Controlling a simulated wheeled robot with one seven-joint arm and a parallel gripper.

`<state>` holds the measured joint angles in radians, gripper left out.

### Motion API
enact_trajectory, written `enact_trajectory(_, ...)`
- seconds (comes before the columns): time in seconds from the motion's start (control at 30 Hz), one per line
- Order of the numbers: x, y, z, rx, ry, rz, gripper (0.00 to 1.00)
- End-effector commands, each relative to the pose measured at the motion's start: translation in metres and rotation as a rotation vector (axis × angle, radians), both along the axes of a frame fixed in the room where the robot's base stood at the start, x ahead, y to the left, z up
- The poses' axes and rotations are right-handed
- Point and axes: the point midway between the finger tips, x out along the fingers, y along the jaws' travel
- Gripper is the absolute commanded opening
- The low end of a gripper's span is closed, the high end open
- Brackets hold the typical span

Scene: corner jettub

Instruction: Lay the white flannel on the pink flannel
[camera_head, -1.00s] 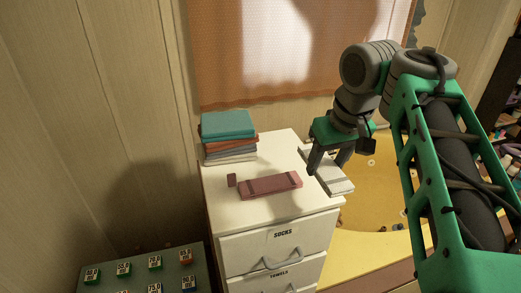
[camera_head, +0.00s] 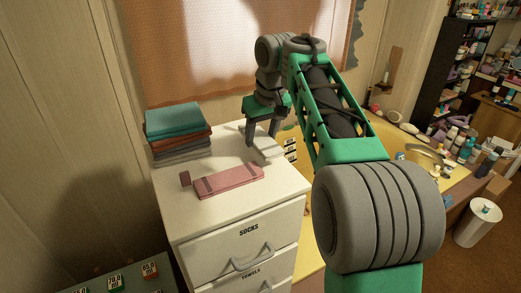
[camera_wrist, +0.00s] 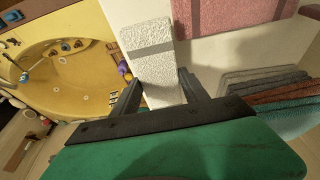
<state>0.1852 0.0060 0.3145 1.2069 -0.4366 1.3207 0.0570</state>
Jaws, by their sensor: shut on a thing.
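The pink flannel (camera_head: 228,181) lies flat and folded on the white chest of drawers, with darker bands across it. It also shows at the top of the wrist view (camera_wrist: 230,14). The white flannel (camera_head: 268,151) is folded, with a grey stripe, and is at the right edge of the chest top, behind and right of the pink one. In the wrist view the white flannel (camera_wrist: 148,38) reaches in between my fingers. My gripper (camera_head: 262,138) points down and is shut on its near end. I cannot tell whether the flannel touches the top. The two flannels are apart.
A stack of folded cloths (camera_head: 178,133), teal on top, stands at the back left of the chest. The yellow tub (camera_wrist: 75,70) lies beyond the chest's right edge. Bare white top surrounds the pink flannel.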

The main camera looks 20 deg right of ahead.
Motion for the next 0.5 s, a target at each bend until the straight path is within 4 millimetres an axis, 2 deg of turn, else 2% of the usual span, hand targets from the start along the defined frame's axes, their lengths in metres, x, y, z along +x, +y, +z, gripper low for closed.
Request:
enact_trajectory(0.03, 0.006, 0.002, -0.01, 0.0, 0.001, 0.001, 0.25)
enact_trajectory(0.1, 0.003, 0.002, -0.024, -0.001, 0.002, 0.001, 0.25)
enact_trajectory(0.2, 0.004, 0.001, -0.034, -0.001, 0.001, 0.001, 0.25)
enact_trajectory(0.5, 0.004, 0.001, -0.037, -0.002, 0.0, 0.002, 0.25)
